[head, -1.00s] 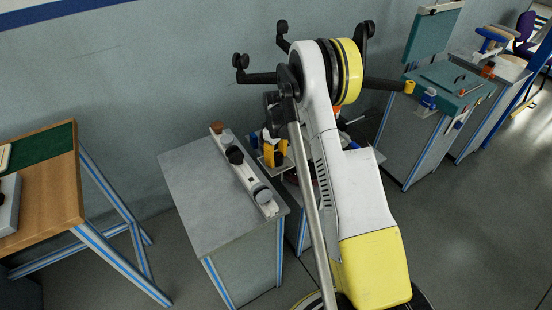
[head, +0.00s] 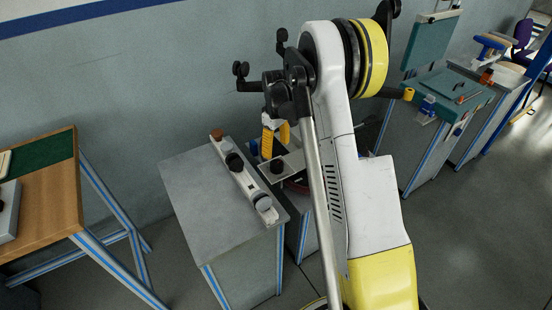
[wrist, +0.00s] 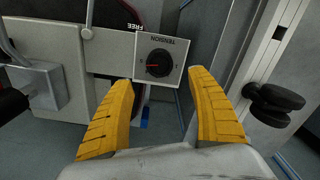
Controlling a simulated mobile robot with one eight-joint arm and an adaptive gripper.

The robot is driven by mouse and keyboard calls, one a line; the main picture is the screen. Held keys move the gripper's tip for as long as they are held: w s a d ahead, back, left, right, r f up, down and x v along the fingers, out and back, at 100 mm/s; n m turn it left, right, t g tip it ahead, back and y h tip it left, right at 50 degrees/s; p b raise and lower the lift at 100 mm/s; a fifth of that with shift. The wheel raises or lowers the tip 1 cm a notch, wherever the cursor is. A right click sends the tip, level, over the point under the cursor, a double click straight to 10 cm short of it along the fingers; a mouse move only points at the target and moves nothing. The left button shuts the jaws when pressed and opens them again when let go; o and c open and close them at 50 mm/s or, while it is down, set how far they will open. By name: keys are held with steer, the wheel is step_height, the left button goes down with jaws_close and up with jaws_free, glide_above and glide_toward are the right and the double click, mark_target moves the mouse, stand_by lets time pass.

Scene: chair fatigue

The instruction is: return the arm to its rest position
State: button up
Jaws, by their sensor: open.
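My arm (head: 365,190), white and yellow, stands bent in the middle of the head view. My gripper (wrist: 165,82) is open and empty in the wrist view, its two yellow fingers apart. A grey plate marked TENSION with a black dial (wrist: 159,64) lies beyond the gap between the fingertips. I cannot tell whether either finger touches the plate. In the head view a yellow finger (head: 267,140) shows beside the arm, above the grey plate; my arm hides part of what is behind it.
A grey cabinet (head: 195,195) bearing a white rail with knobs (head: 240,175) stands left of my arm. A wooden bench (head: 50,200) is at far left. A teal-topped station (head: 445,88) stands right. Black-knobbed rods (head: 241,70) show behind. Open floor (head: 475,225) lies at lower right.

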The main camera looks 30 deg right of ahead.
steer(key=shift+r, duration=1.25)
steer(key=s+a+r+m+t, duration=0.1)
steer(key=s+a+r+t, duration=0.1)
steer(key=s+a+r, duration=0.5)
steer(key=s+a+r+m+t, duration=0.1)
steer(key=s+a+r, duration=0.3)
steer(key=r, duration=0.6)
steer(key=s+a+m+t, duration=0.1)
steer(key=s+a+t, duration=0.1)
steer(key=s, duration=0.6)
steer(key=s+a+m+t, duration=0.1)
steer(key=s+a+t, duration=0.1)
steer(key=s+a, duration=0.3)
steer(key=s, duration=0.3)
steer(key=shift+s+r, duration=0.3)
steer(key=shift+r, duration=0.05)
steer(key=shift+a, duration=0.1)
